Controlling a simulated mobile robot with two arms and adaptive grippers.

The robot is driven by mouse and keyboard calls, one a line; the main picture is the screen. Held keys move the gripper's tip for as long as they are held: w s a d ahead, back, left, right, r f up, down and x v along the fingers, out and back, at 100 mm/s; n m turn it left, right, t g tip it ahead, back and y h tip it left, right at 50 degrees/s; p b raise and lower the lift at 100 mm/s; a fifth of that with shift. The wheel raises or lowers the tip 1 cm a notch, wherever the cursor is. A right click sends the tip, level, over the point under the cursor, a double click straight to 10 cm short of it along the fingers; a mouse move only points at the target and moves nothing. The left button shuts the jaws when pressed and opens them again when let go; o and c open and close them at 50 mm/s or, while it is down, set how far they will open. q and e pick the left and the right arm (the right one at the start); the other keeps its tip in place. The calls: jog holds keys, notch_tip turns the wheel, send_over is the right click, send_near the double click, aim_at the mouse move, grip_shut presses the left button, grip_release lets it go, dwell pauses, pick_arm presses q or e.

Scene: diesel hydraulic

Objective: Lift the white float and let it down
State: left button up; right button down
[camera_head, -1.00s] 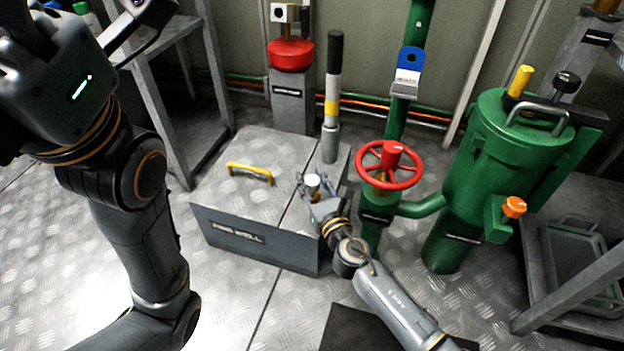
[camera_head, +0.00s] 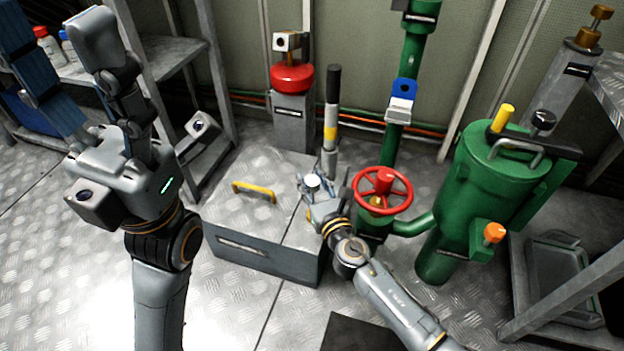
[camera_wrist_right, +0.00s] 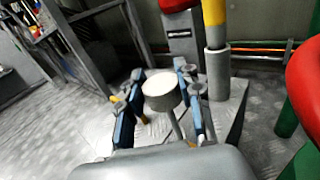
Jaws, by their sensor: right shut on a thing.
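The white float (camera_head: 312,182) is a short white cylinder above the box (camera_head: 240,205) with the plated lid. In the right wrist view the float (camera_wrist_right: 160,91) sits on a thin rod between the blue finger pads. My right gripper (camera_head: 314,188) is shut on the float from the front. Its fingers also flank the float in the right wrist view (camera_wrist_right: 160,97). The rod's lower end is partly hidden by the gripper. My left gripper (camera_head: 65,65) is raised at the upper left, fingers apart, empty and far from the float.
A lever with a yellow band (camera_head: 331,120) stands close behind the float. A red handwheel (camera_head: 383,190) is close on the right, with a green tank (camera_head: 490,180) beyond. A yellow handle (camera_head: 254,191) lies on the box lid. A shelf (camera_head: 160,50) stands behind my left arm.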

jog(key=c, duration=0.9)
grip_release()
jog(key=shift+o, duration=0.2)
jog(key=v, duration=1.2)
